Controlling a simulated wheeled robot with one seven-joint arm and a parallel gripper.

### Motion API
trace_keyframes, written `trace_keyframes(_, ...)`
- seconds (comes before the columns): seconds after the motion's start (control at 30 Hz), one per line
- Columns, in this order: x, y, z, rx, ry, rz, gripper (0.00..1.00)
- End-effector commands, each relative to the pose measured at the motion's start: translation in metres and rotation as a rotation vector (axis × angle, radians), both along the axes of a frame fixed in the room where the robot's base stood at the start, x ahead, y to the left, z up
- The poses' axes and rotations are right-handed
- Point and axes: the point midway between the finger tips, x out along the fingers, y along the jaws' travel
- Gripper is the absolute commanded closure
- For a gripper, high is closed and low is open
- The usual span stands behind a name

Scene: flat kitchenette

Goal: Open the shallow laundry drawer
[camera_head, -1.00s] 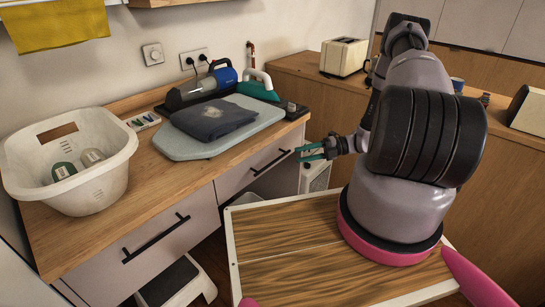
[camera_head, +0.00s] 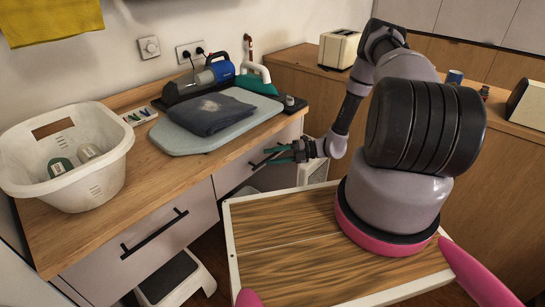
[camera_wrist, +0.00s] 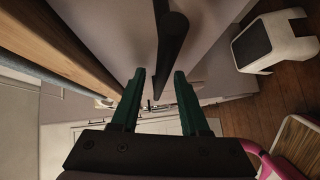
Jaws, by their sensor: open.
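Two pale drawer fronts sit under the wooden counter, the left one (camera_head: 190,220) and the right one (camera_head: 230,176). Each has a dark bar handle, and both drawers look shut. My gripper (camera_head: 270,156) is at the right drawer's handle (camera_head: 256,165), partly covering it in the head view. In the wrist view my gripper (camera_wrist: 159,78) is open, with green fingers apart.
On the counter (camera_head: 155,170) are a white laundry basket (camera_head: 85,185), an ironing board (camera_head: 185,140) with a folded dark cloth (camera_head: 210,112), and a blue handheld appliance (camera_head: 215,72). A step stool (camera_head: 180,280) stands below the left drawer. My wooden-topped base is close to the cabinet.

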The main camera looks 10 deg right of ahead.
Motion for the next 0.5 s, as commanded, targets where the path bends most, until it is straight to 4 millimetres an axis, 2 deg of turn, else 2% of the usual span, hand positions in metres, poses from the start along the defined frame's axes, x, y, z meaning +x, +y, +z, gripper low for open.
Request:
trace_keyframes(0.2, 0.0, 0.0006, -0.0001, 0.0, 0.0, 0.0, 0.55)
trace_keyframes(0.23, 0.0, 0.0005, -0.0001, 0.0, 0.0, 0.0, 0.59)
trace_keyframes(0.33, 0.0, 0.0004, 0.0, 0.0, 0.0, 0.0, 0.97)
trace_keyframes(0.37, 0.0, 0.0004, 0.0, 0.0, 0.0, 0.0, 1.0)
trace_keyframes(0.5, -0.0001, 0.0003, 0.0, -0.001, -0.001, 0.001, 1.0)
